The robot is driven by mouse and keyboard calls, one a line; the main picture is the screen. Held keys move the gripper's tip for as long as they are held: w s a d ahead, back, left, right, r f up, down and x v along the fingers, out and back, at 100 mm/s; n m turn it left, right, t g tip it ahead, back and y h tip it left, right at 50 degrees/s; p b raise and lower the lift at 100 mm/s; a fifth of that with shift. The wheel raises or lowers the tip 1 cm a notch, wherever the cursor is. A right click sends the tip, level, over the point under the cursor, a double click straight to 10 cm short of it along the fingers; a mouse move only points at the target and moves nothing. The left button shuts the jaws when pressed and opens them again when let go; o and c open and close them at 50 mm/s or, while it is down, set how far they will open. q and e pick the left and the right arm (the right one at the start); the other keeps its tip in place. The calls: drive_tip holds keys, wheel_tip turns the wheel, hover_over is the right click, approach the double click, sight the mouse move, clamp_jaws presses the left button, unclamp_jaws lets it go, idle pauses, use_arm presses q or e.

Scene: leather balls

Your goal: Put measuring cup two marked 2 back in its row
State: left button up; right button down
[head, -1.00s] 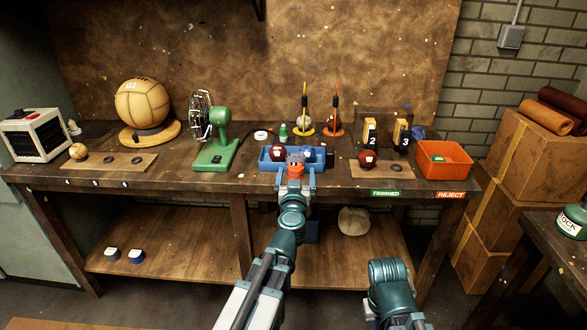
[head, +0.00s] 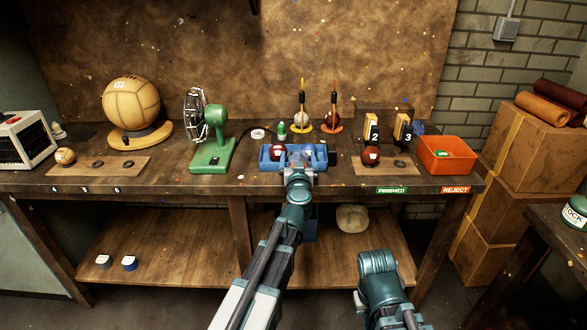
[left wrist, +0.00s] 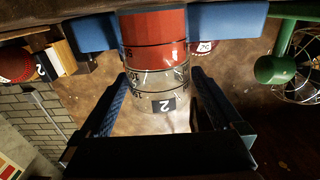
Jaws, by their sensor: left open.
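The measuring cup (left wrist: 158,78) marked 2 is a clear cylinder with dark graduation lines and red in part of it. It shows in the left wrist view between my left gripper's two fingers (left wrist: 160,98), with its "2" label facing the camera. The fingers are open, one on each side, with narrow gaps beside the cup. In the head view my left gripper (head: 299,166) is at the front of the blue tray (head: 320,158) and mostly hides the cup.
A red ball (head: 278,152) is in the tray's left part. A green fan (head: 212,135) stands left. Right are a dark red ball (head: 370,156) on a board, black-and-yellow tags 2 (head: 373,128) and 3 (head: 404,128), and an orange reject bin (head: 430,160).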

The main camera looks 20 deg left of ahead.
use_arm(q)
drive_tip(key=shift+s, duration=0.15)
drive_tip(key=shift+c, duration=0.4)
drive_tip(key=c, duration=1.5)
drive_tip(key=shift+r, duration=0.2)
use_arm(e)
drive_tip(key=shift+d+r, duration=0.1)
drive_tip(key=shift+r, duration=0.1)
